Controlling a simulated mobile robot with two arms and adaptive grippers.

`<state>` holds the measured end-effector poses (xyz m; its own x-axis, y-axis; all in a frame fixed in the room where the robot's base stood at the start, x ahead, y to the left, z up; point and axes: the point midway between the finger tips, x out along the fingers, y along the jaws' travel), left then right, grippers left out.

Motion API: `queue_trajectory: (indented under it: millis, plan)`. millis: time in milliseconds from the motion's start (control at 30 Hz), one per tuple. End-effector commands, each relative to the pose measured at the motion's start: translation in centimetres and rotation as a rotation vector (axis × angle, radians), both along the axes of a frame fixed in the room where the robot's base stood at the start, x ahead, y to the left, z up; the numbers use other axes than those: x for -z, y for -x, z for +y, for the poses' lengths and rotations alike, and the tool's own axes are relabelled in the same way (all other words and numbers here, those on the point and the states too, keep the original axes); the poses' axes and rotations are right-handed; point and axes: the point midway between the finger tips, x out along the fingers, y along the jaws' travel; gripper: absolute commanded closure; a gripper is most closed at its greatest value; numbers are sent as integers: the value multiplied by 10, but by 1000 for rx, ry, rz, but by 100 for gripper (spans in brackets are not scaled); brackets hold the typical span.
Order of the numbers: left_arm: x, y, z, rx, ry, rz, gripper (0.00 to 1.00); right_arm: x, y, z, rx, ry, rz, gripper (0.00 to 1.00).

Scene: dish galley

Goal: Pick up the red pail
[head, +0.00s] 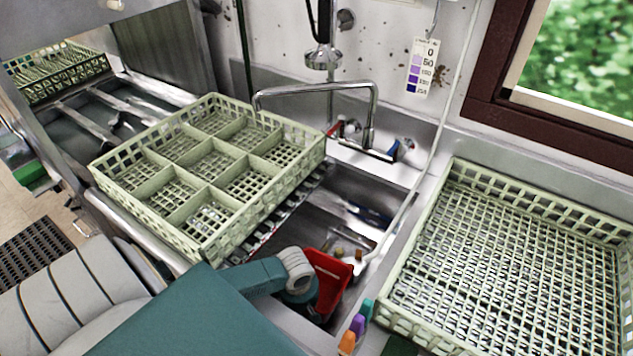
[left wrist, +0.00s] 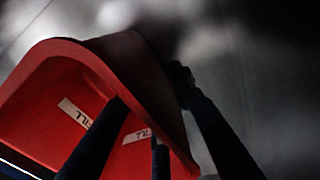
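The red pail (head: 329,278) is in the sink basin at its front edge, tilted, with its mouth partly toward me. My left gripper (head: 306,297) is down at its left side, and the arm hides part of it. In the left wrist view, the pail (left wrist: 45,105) shows its red inside with white label strips. My left gripper's dark fingers (left wrist: 165,105) straddle its wall, two on the inner side and one outside. Dark blur hides whether they press on it. My right gripper is not in view.
A divided pale-green rack (head: 213,160) stands left of the open basin. Another green rack (head: 500,262) lies on the right counter. A tap (head: 318,88) arches over the sink. Coloured clips (head: 357,326) sit near the front edge. Small items (head: 345,252) lie in the basin beside the pail.

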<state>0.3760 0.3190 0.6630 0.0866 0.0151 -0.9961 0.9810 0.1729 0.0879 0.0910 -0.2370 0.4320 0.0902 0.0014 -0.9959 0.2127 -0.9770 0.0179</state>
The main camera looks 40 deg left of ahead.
Motion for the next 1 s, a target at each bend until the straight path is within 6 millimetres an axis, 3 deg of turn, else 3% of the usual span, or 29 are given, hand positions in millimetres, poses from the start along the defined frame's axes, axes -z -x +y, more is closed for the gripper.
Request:
queue_trajectory:
  millis: [100,233,733,867,1000]
  plan:
    - [0,0,0,0,0,0,76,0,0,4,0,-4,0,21]
    - [-1,0,0,0,0,0,100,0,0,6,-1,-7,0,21]
    - [-6,-1,1,-1,0,-1,100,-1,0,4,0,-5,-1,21]
    - [-20,-1,1,-1,0,-2,100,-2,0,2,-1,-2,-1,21]
    - [-49,-1,0,0,0,-5,100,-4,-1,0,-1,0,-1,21]
